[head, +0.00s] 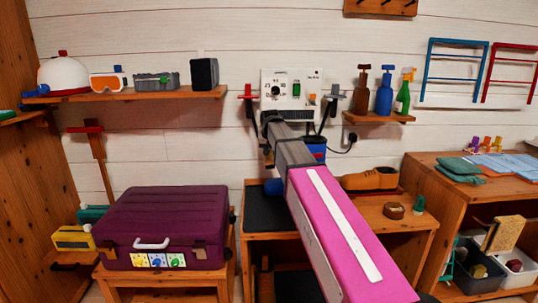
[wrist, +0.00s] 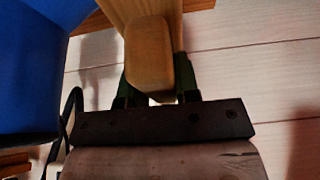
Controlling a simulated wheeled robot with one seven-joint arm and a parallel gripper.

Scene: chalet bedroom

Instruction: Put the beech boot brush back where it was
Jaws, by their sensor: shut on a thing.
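My gripper (wrist: 156,85) is shut on a pale wooden piece, which looks like the beech boot brush (wrist: 150,55). Its rounded end faces the wrist camera, between the two dark green fingers. Its far side and bristles are hidden. In the head view my pink and grey arm reaches forward over the middle bench towards the wall, and covers the gripper and the brush there. I cannot tell whether the brush touches anything.
A large blue surface (wrist: 30,65) stands close on the left in the wrist view. A white panel (head: 302,84) is on the wall beyond my arm. A brown shoe (head: 371,179) and a round tin (head: 394,211) sit on the bench, right of my arm. A purple suitcase (head: 165,225) stands left.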

